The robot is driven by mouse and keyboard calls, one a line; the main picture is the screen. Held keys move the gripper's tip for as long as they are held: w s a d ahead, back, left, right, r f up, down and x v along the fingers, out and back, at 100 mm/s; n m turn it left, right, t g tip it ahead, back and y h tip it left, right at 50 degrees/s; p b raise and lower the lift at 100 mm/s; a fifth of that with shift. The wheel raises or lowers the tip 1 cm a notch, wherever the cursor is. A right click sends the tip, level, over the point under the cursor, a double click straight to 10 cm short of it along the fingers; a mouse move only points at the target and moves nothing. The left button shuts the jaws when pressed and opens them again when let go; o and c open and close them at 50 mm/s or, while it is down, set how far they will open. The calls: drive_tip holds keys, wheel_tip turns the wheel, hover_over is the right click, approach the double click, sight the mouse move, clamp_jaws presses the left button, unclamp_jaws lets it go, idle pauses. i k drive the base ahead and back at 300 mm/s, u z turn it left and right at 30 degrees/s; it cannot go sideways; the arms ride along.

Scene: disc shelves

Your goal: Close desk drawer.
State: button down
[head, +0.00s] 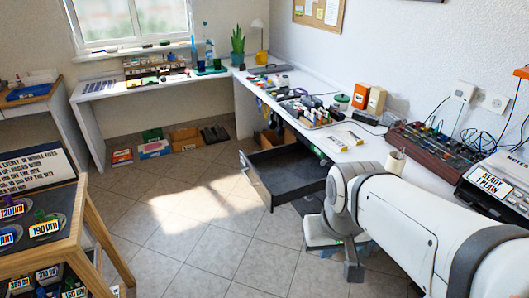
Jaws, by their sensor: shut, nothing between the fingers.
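The desk drawer (290,172) is pulled out from under the white desk (345,150). It is dark inside and looks mostly empty. Its front panel (256,183), with a handle, faces left over the tiled floor. My white arm reaches in from the lower right, and my gripper (353,272) points down at its end. The gripper is shut and empty, in front of the drawer and to its right in the picture, apart from the drawer front. My arm hides part of the desk's near side.
Tools, boxes and small parts crowd the desk top. A wooden disc shelf (95,235) stands at the lower left. Boxes (185,138) lie on the floor under the back desk (160,88). The tiled floor (190,215) left of the drawer is clear.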

sight(283, 174)
drive_tip(key=z, duration=0.35)
drive_tip(key=i, duration=1.7)
drive_tip(key=u, duration=0.55)
